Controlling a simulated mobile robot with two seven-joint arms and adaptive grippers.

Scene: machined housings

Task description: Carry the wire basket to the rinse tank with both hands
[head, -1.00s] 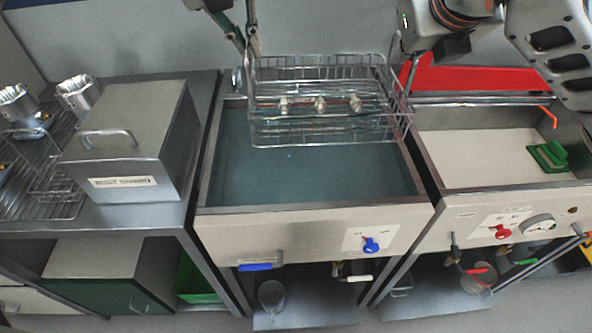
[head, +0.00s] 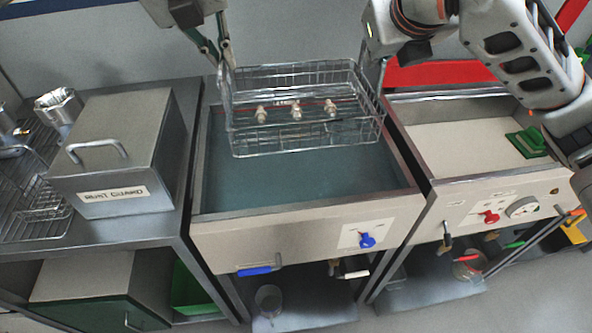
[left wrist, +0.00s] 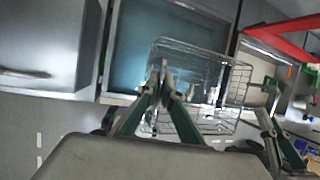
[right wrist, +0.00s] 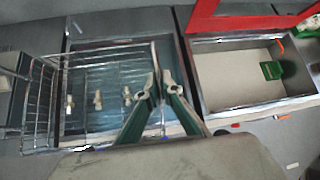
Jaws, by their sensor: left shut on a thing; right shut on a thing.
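The wire basket (head: 300,140) hangs level above the blue-filled tank (head: 270,180), with several small pale fittings (head: 296,110) inside it. My left gripper (head: 222,64) is shut on the basket's left end; in the left wrist view its fingers (left wrist: 160,80) meet at the wire. My right gripper (head: 378,62) is at the basket's right end; in the right wrist view its fingers (right wrist: 158,80) close on the end wires. A gap to the liquid cannot be judged exactly. The tank's front has a blue knob (head: 367,240).
A second tank (head: 470,140) with a pale floor, a green block (head: 527,142) and a red knob stands to the right. A box labelled RUST GUARD (head: 120,150) sits on the left bench, beside a wire rack (head: 30,200). A red panel (head: 440,72) is behind.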

